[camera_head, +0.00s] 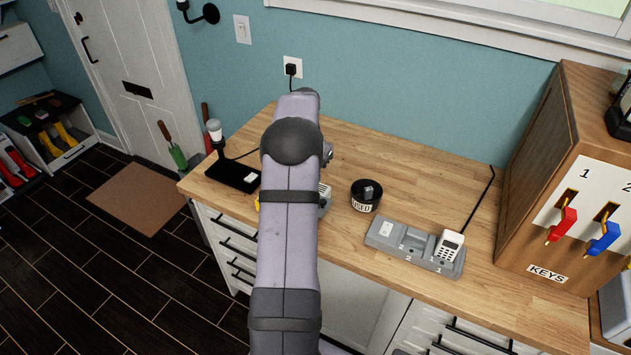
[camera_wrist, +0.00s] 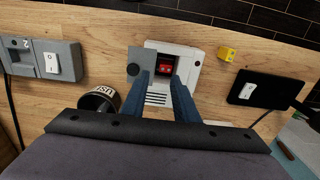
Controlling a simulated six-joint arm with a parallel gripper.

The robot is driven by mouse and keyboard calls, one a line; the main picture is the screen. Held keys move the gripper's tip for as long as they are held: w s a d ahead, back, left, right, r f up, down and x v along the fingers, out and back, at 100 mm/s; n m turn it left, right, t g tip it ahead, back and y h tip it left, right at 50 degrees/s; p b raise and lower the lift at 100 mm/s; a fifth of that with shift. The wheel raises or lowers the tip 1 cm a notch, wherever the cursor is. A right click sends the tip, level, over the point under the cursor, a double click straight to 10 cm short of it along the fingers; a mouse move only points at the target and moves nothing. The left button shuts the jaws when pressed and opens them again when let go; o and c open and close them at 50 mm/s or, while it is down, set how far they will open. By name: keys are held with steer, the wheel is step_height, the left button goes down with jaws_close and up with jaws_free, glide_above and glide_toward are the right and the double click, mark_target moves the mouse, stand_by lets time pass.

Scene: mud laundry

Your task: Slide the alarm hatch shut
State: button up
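The alarm is a white box (camera_wrist: 190,73) lying on the wooden counter in the wrist view. A dark opening in it shows a red part (camera_wrist: 167,65) inside. The grey hatch (camera_wrist: 136,56), with a dark round knob (camera_wrist: 133,69), sits left of the opening, leaving it uncovered. My gripper (camera_wrist: 162,80) is above the alarm with its two blue fingers apart and nothing seen between them. The left finger overlaps the hatch's right part in the picture; I cannot tell if they touch. In the head view my arm hides most of the alarm (camera_head: 325,197).
A black round container (camera_head: 366,196) and a grey dock (camera_head: 390,237) with a white handset (camera_head: 449,246) stand to the right. A black switch pad (camera_head: 233,174) lies left. A yellow block (camera_wrist: 227,55) sits beside the alarm. A wooden key cabinet (camera_head: 540,170) stands far right.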

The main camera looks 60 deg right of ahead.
steer(key=s, duration=0.5)
steer(key=shift+f+b, duration=0.55)
steer(key=shift+f, duration=0.05)
steer(key=shift+f+b, duration=0.3)
steer(key=shift+f, duration=0.65)
steer(key=shift+w, duration=0.1)
jaws_close()
steer(key=shift+w+p, duration=0.9)
steer(key=shift+w, duration=1.6)
jaws_free()
